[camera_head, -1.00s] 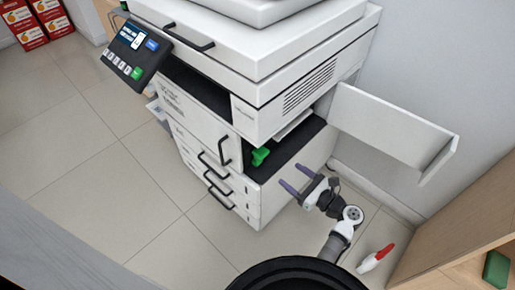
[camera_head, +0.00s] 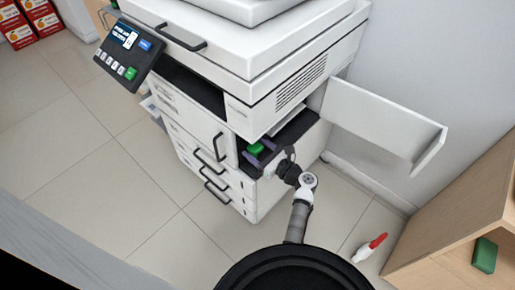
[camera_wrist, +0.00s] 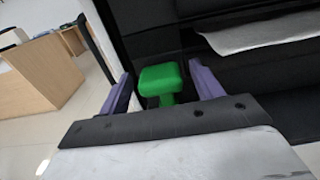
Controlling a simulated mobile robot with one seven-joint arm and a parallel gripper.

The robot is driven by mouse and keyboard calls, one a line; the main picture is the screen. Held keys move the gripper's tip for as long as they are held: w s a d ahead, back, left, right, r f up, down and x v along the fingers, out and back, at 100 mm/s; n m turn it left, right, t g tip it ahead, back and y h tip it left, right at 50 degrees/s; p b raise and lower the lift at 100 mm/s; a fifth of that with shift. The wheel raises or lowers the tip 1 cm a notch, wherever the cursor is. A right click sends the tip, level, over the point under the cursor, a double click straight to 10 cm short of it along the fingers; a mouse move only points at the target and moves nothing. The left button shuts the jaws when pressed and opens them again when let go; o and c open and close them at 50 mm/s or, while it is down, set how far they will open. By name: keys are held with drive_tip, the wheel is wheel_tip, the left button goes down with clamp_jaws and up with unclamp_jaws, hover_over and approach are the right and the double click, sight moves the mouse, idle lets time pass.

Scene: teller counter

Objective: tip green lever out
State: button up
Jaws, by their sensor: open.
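The green lever (camera_head: 256,149) sits inside the dark opening in the side of the white copier (camera_head: 262,95). In the wrist view the lever (camera_wrist: 162,82) shows a block-shaped head on a short stem. My gripper (camera_head: 261,150) is open at the opening. In the wrist view the two purple fingers of my gripper (camera_wrist: 160,85) stand on either side of the lever's head, with a visible gap to each side. The lever's base is hidden behind my gripper.
The copier's side door (camera_head: 385,120) stands open to the right of the opening. A sheet of paper (camera_wrist: 255,32) lies inside the opening. A red and white bottle (camera_head: 369,248) lies on the floor near a wooden shelf (camera_head: 455,225) holding a green block (camera_head: 485,255).

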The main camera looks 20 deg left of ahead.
drive_tip(key=shift+c, duration=0.3)
drive_tip(key=c, duration=1.3)
drive_tip(key=shift+f, duration=0.1)
drive_tip(key=shift+c, duration=0.2)
